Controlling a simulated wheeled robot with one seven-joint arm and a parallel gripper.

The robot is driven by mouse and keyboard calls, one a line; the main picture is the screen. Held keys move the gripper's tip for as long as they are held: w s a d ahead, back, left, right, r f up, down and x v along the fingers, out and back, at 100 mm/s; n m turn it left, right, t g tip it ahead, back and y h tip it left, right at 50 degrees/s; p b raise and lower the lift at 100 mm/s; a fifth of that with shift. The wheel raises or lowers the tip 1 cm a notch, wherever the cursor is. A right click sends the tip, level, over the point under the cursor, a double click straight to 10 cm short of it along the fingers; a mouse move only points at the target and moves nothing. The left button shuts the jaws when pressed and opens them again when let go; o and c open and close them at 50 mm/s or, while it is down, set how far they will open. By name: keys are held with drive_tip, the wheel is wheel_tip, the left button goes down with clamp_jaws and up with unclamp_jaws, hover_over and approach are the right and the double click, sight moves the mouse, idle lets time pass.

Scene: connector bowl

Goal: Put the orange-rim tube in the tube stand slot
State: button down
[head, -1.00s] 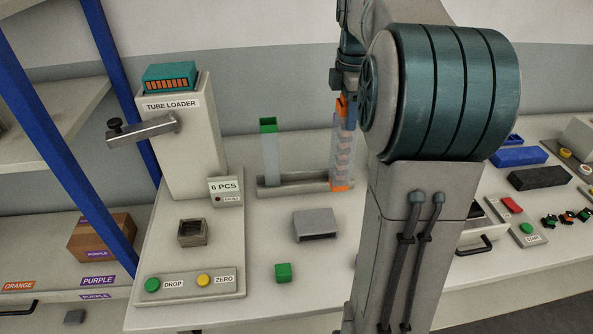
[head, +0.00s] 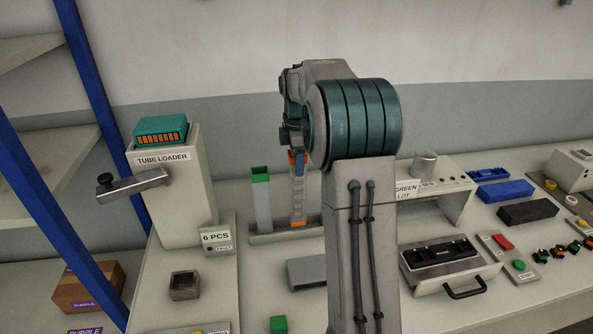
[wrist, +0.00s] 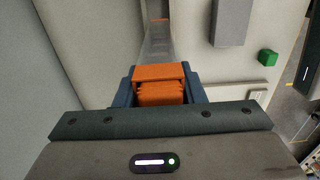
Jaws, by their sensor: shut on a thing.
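The orange-rim tube (head: 297,190) is a clear upright tube with an orange top and an orange bottom end. It stands at the tube stand (head: 270,236), beside the green-rim tube (head: 262,205). Its lower end is at the stand's right part; I cannot tell whether it is fully seated. In the wrist view my gripper (wrist: 161,90) is shut on the orange rim (wrist: 160,80), with a blue finger on each side. The gripper also shows in the head view (head: 298,155), partly hidden by my arm. The tube's clear body (wrist: 157,42) runs away below the rim.
The tube loader (head: 175,185) stands at the left. A grey block (head: 306,274) and a green cube (head: 278,324) lie in front of the stand. At the right are a black-topped tray (head: 440,254), blue and black blocks, and small connectors (head: 560,252).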

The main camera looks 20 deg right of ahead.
sight(297, 190)
drive_tip(key=shift+w+f+p, duration=0.1)
drive_tip(key=shift+f+p, duration=0.35)
drive_tip(key=shift+f, duration=1.6)
drive_tip(key=shift+f, duration=0.2)
drive_tip(key=c, duration=0.9)
unclamp_jaws()
drive_tip(key=shift+r, duration=0.1)
